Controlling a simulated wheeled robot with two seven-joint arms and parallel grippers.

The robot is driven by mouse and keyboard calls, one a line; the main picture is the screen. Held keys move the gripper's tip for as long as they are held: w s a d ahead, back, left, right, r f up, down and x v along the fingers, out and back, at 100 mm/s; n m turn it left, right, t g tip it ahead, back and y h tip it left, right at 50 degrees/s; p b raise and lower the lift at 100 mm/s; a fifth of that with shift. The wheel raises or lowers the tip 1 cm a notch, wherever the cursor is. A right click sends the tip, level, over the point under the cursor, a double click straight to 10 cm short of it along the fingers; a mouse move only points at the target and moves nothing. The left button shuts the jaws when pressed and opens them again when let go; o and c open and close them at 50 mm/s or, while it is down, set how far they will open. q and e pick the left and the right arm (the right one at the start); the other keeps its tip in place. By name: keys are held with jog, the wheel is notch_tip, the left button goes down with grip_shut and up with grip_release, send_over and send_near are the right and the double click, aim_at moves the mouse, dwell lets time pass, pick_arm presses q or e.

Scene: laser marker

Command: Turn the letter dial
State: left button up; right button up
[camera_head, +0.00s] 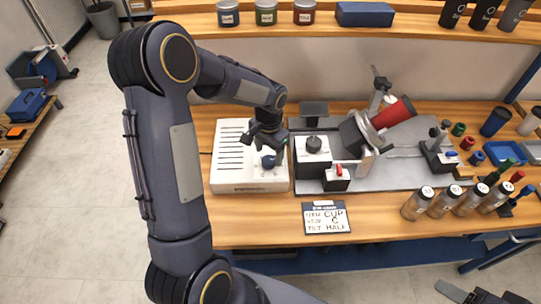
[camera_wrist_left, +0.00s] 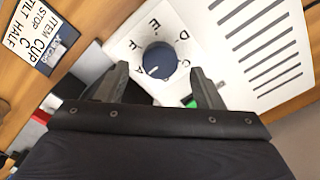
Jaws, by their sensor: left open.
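The letter dial (camera_wrist_left: 158,58) is a round dark blue knob on the white control box (camera_head: 237,184), with printed letters around it, among them A, C, D, E and F. A small pale mark shows on its lower part; I cannot tell for sure which letter it faces. The dial also shows in the head view (camera_head: 268,161). My left gripper (camera_head: 269,146) is open above the dial. In the left wrist view its two fingers (camera_wrist_left: 160,75) stand either side of the knob's near edge, with no clear contact. My right gripper is not clearly shown; a dark part sits at the lower right edge.
A card (camera_head: 326,217) reading CUP, C, HALF lies at the bench front. Right of the box stand black blocks and a red button (camera_head: 339,169). A tilted fixture holds a red cup (camera_head: 394,113).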

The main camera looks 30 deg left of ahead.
aim_at(268, 162)
pick_arm(q)
jog(key=shift+f, duration=1.45)
jog(key=c, duration=1)
jog(key=shift+o, duration=0.2)
